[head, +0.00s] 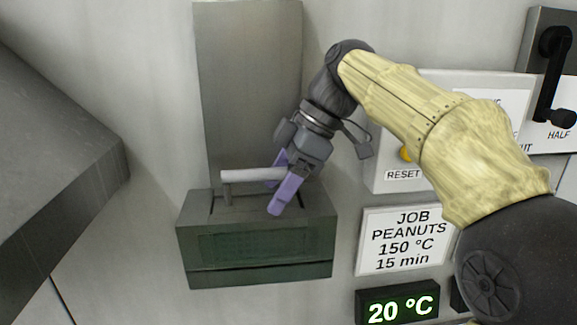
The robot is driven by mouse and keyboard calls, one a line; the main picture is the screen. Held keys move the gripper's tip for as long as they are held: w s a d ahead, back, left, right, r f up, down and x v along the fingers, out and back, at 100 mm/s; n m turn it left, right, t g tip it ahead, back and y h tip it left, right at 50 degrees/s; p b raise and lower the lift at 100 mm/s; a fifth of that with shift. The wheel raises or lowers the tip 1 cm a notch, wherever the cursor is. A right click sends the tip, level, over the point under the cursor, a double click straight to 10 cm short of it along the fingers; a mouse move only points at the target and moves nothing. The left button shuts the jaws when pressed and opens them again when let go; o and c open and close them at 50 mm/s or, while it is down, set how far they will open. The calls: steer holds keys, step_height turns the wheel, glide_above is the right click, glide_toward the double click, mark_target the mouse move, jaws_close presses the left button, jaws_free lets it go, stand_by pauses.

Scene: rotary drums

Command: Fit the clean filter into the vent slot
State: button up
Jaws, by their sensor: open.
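The vent housing (255,279) is a grey-green box on the wall, with a darker, grille-like front panel. A slot (217,203) shows in its top face. A pale bar handle (245,175) on a thin post stands just above the slot; it appears to belong to a filter seated in it, but the filter's body is hidden. Whether that filter is clean cannot be told. My gripper (275,197), with purple fingers, points down at the handle's right end. Its fingers are apart, one on each side of the bar as far as I can see, and hide that end.
A wide grey duct (250,90) rises behind the vent. To the right are a reset panel (403,174), a job card (405,240), a 20 °C display (400,305) and a black lever (550,75). A dark grey angled body (60,150) juts in at left.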

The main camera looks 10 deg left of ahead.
steer(key=shift+w+d+r, duration=0.2)
steer(key=shift+w+r, duration=0.05)
steer(key=shift+r, duration=0.1)
steer(key=p+v, duration=0.8)
steer(key=v, duration=0.8)
steer(key=shift+s+r+p, duration=0.15)
steer(key=shift+r+p, duration=0.15)
